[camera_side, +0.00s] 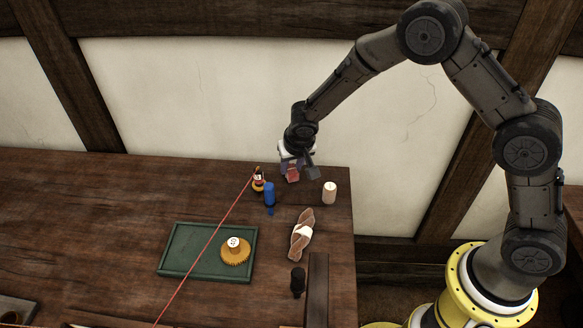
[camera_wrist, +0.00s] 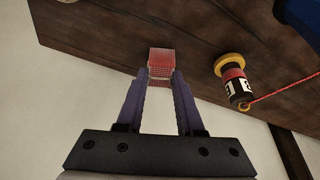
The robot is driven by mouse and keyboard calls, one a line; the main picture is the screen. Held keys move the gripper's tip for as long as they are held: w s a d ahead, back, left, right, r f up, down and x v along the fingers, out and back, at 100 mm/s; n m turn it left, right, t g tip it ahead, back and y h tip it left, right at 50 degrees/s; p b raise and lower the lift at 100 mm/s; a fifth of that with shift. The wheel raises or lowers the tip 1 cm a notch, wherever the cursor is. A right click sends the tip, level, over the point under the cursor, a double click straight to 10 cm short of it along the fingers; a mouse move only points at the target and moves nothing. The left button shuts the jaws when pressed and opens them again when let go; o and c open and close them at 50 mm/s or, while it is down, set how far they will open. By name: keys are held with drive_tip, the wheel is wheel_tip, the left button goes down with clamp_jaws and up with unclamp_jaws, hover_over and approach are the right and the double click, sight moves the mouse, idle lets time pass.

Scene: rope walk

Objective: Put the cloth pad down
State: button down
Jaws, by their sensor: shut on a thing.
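My gripper (camera_side: 294,167) is above the back right part of the dark wooden table, its jaws pointing down. It is shut on a small red cloth pad (camera_side: 293,175). In the wrist view the red checkered pad (camera_wrist: 164,62) sits between the two purple fingertips (camera_wrist: 159,76). The table top lies behind the pad in that view. I cannot tell exactly how high the pad is above the wood.
A labelled spool (camera_side: 258,181) with a taut red cord (camera_side: 205,250) and a blue object (camera_side: 269,192) stand left of my gripper. A pale candle (camera_side: 330,193) stands right. A brown twisted bundle (camera_side: 302,235), dark bottle (camera_side: 298,281) and green tray (camera_side: 175,262) are nearer.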

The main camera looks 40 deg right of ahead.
drive_tip(key=shift+f, duration=0.4)
drive_tip(key=shift+f, duration=0.1)
drive_tip(key=c, duration=0.5)
unclamp_jaws()
drive_tip(key=shift+c, duration=0.2)
drive_tip(key=v, duration=1.2)
drive_tip(key=s+d+r, duration=0.5)
drive_tip(key=s+r, duration=0.2)
drive_tip(key=r, duration=0.2)
drive_tip(key=s+d+r+n+y, duration=0.1)
drive_tip(key=s+d+r+n, duration=0.1)
drive_tip(key=s, duration=0.9)
drive_tip(key=s+d+r+n+t, duration=0.1)
drive_tip(key=s+d+r+n, duration=0.1)
drive_tip(key=s, duration=1)
drive_tip(key=shift+d+r+t+y, duration=0.15)
drive_tip(key=shift+r+t+y, duration=0.15)
drive_tip(key=shift+r+y, duration=0.1)
